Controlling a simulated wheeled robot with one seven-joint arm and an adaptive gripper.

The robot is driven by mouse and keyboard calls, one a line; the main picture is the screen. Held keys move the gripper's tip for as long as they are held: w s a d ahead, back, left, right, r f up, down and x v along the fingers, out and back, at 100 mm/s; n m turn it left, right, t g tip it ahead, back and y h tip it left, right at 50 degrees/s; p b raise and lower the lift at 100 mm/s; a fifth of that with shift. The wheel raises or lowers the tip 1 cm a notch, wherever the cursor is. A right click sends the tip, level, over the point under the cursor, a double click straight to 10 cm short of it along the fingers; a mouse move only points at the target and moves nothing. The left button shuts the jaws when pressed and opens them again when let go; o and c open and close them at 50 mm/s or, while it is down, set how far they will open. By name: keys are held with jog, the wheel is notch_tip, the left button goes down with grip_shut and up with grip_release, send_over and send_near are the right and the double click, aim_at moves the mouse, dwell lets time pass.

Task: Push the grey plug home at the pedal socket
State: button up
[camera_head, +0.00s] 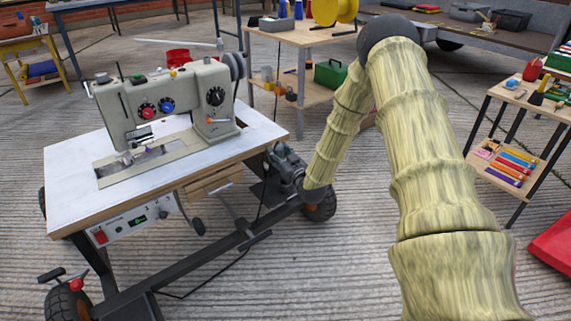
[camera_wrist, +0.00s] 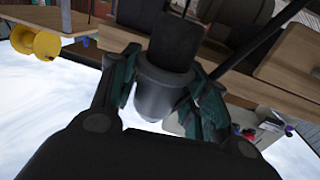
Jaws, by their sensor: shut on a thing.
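My gripper (camera_wrist: 163,82) has its teal-lined fingers closed on both sides of a grey plug (camera_wrist: 158,94) in the wrist view. The plug is a rounded cylinder, lighter grey at its near end. A dark block (camera_wrist: 177,38) stands directly beyond it; I cannot tell whether this is the pedal socket or part of the plug, nor whether a gap is left. In the head view my arm reaches down to the right end of the sewing table (camera_head: 75,195), by a grey-green motor-like unit (camera_head: 287,165). The plug and socket cannot be made out there.
A sewing machine (camera_head: 165,105) stands on the table. A control box (camera_head: 130,224) with a red switch hangs below its front edge. Dark frame bars, wheels (camera_head: 320,206) and a thin cable lie low around my arm's end. A shelf trolley (camera_head: 515,150) stands right.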

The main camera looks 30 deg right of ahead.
jog(key=d+f+b, duration=0.3)
jog(key=f+b, duration=0.2)
jog(key=f, duration=0.3)
jog(key=shift+b, duration=0.35)
dwell(0.4)
jog(key=shift+p, duration=0.75)
dwell(1.1)
jog(key=shift+f+b, duration=0.4)
jog(key=shift+f, duration=1.65)
dwell(2.0)
jog(key=o, duration=1.3)
jog(key=shift+c, duration=0.2)
jog(key=shift+s, duration=0.1)
